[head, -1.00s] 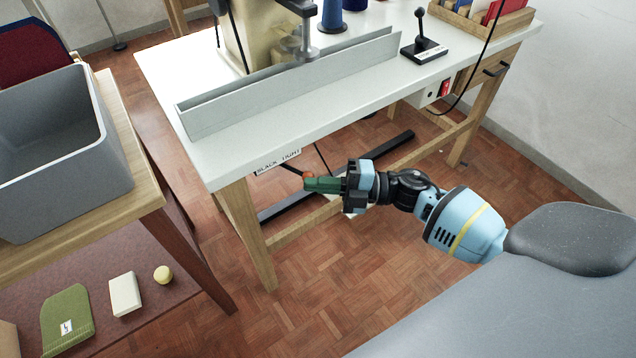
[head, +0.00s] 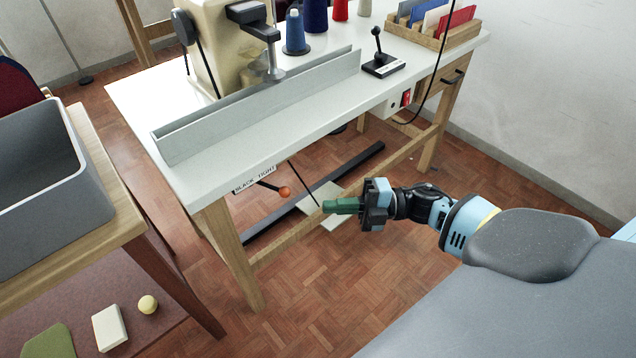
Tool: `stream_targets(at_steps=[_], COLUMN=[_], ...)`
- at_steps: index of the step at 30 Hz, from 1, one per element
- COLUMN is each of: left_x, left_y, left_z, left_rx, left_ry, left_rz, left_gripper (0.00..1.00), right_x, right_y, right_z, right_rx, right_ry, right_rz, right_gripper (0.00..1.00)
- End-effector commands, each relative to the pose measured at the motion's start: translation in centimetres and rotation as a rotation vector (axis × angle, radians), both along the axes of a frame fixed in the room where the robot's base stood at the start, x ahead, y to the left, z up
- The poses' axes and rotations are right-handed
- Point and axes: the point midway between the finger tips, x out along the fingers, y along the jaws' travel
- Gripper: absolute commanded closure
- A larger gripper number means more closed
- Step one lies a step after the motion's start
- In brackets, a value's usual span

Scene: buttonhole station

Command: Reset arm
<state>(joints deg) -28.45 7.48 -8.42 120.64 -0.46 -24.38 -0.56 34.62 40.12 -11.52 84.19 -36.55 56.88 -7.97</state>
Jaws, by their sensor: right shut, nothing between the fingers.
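A black lever arm with an orange ball knob (head: 284,192) sticks out below the front edge of the white table, by a label reading "BLACK TIGHT" (head: 254,180). My right gripper (head: 326,206) has green fingers, shut and empty. It points left, to the right of the orange knob and clear of it, in front of the table. A black joystick-like lever (head: 378,50) stands on a small base on the table top. My left gripper does not show.
The white table (head: 300,120) carries a sewing machine (head: 222,45), a metal fence, thread spools (head: 296,34) and a wooden card rack (head: 433,35). A grey bin (head: 75,215) stands on a wooden table at left.

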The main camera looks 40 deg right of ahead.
Motion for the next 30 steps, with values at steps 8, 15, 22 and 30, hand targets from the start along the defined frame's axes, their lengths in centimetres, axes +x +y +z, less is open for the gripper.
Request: stream_targets(at_steps=[8,15,22,30], left_x=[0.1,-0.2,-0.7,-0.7], left_y=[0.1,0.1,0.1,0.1], left_z=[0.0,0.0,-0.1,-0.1], left_rx=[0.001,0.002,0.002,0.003], left_ry=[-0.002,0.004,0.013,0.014], left_rz=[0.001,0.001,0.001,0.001], left_gripper=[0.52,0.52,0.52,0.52], right_x=[-0.3,-0.2,-0.4,-4.2], right_y=[-0.6,-0.5,-0.4,2.7], right_z=[0.0,0.0,-0.2,-5.1], right_rx=[0.0,0.0,0.006,0.192], right_ry=[0.0,0.0,0.006,0.241], right_rz=[0.0,0.0,-0.005,-0.225], right_gripper=[1.0,1.0,1.0,1.0])
